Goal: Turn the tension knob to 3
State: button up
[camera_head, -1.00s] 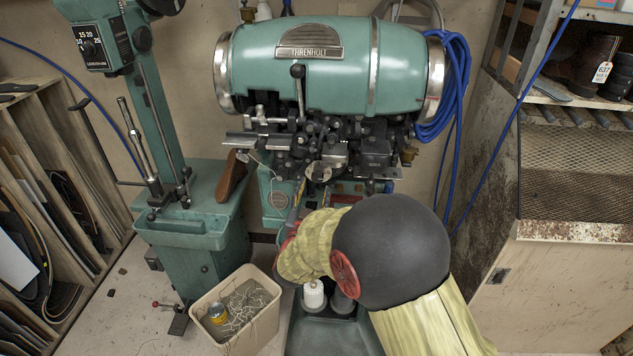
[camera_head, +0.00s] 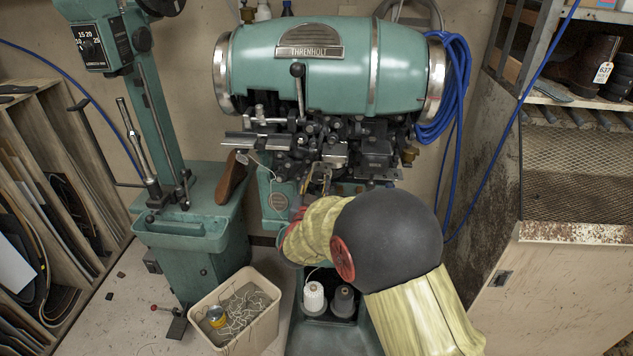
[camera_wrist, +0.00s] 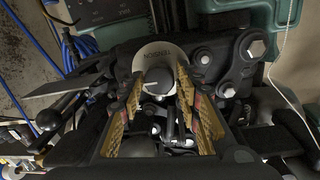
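The tension knob (camera_wrist: 158,76) is a rounded grey knob in the wrist view. It sits in front of a pale round plate (camera_wrist: 150,57) lettered "TENSION", which appears upside down. My gripper (camera_wrist: 163,90) has its yellow-padded fingers apart, one on each side of the knob's lower part. I cannot tell whether they touch it. No scale numbers or pointer can be read. In the head view my gripper (camera_head: 319,180) is at the front of the green stitcher (camera_head: 330,70), below its dark mechanism; the knob cannot be made out clearly there.
Black linkages and bolts (camera_wrist: 225,60) crowd the knob in the wrist view. Thread spools (camera_head: 314,298) stand below my arm. A bin (camera_head: 232,318) is on the floor, and a rusty cabinet (camera_head: 560,270) stands at right.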

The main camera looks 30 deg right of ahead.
jog(key=c, duration=0.6)
jog(key=shift+c, duration=0.7)
jog(key=shift+n, duration=0.3)
jog(key=n+p, duration=0.2)
jog(key=n, duration=0.1)
jog(key=shift+r+n, duration=0.1)
jog(key=shift+n, duration=0.2)
jog(key=n+p, duration=0.1)
jog(key=n, duration=0.1)
jog(key=shift+n+p, duration=0.35)
jog(key=shift+n, duration=0.05)
jog(key=n+p, duration=0.2)
jog(key=n, duration=0.3)
jog(key=shift+n+t, duration=0.4)
jog(key=n, duration=0.2)
jog(key=n+p, duration=0.2)
jog(key=n, duration=0.1)
jog(key=shift+f+n+t, duration=0.25)
jog(key=shift+n+t, duration=0.05)
